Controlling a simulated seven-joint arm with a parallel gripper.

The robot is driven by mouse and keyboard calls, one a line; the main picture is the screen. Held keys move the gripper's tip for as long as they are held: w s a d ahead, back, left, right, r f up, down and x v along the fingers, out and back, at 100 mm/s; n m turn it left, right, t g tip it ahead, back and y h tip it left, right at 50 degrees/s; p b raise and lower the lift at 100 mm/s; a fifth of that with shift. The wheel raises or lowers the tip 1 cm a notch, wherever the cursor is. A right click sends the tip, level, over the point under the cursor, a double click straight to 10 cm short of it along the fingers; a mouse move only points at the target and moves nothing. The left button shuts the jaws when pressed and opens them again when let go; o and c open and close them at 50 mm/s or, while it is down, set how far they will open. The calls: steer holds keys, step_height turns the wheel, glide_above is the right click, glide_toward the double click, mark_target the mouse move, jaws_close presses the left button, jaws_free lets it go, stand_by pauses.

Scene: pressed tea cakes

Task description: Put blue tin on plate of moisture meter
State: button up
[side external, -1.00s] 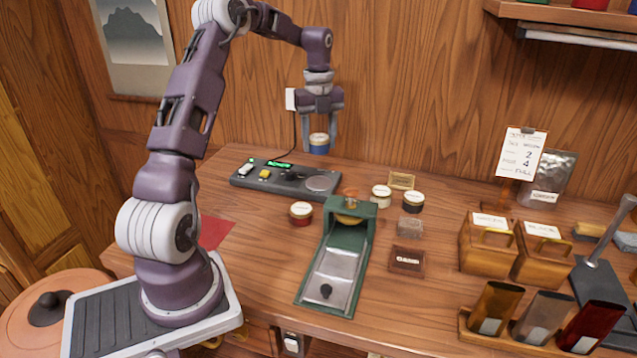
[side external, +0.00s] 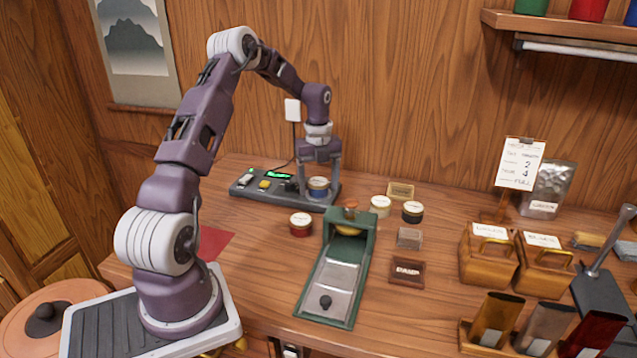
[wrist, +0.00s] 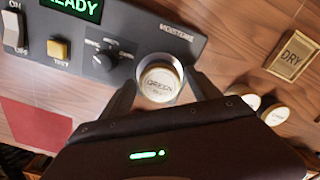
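The blue tin (side external: 318,187) has a pale lid and stands upright on the round plate at the right end of the grey moisture meter (side external: 262,193). In the wrist view the tin (wrist: 160,82) shows its lid lettered GREEN, with a rim of the metal plate around it. My gripper (side external: 319,175) is low over the plate, one finger on each side of the tin. The fingers look spread a little wider than the tin, so the gripper appears open around it. The meter's display reads READY in the wrist view (wrist: 78,8).
A red tin (side external: 301,224), a white tin (side external: 380,206) and a black tin (side external: 412,212) stand nearby. A green press-like device (side external: 340,270) lies in front. Small labelled plaques and wooden boxes (side external: 488,262) stand to the right.

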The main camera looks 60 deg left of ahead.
mark_target(320, 183)
step_height(320, 183, up, 13)
steer(key=d+r+n+y, duration=0.1)
steer(key=d+r+n, duration=0.2)
steer(key=d+r, duration=0.5)
steer(key=s+d+r+n+t+y, duration=0.1)
steer(key=s+d+r+n, duration=0.2)
steer(key=d, duration=0.4)
steer(key=s+d+n+t, duration=0.2)
steer(key=s+d+n, duration=0.25)
steer(key=d, duration=0.25)
steer(key=s+d+f+n+t+h, duration=0.1)
steer(key=s+d+n, duration=0.4)
steer(key=s, duration=0.3)
steer(key=s+d+f+n+t+h, duration=0.1)
steer(key=s+d+n, duration=0.3)
steer(key=s, duration=0.4)
steer(key=shift+s+d+f+n+t, duration=0.2)
steer(key=shift+d+f+n+t, duration=0.2)
steer(key=shift+d, duration=0.2)
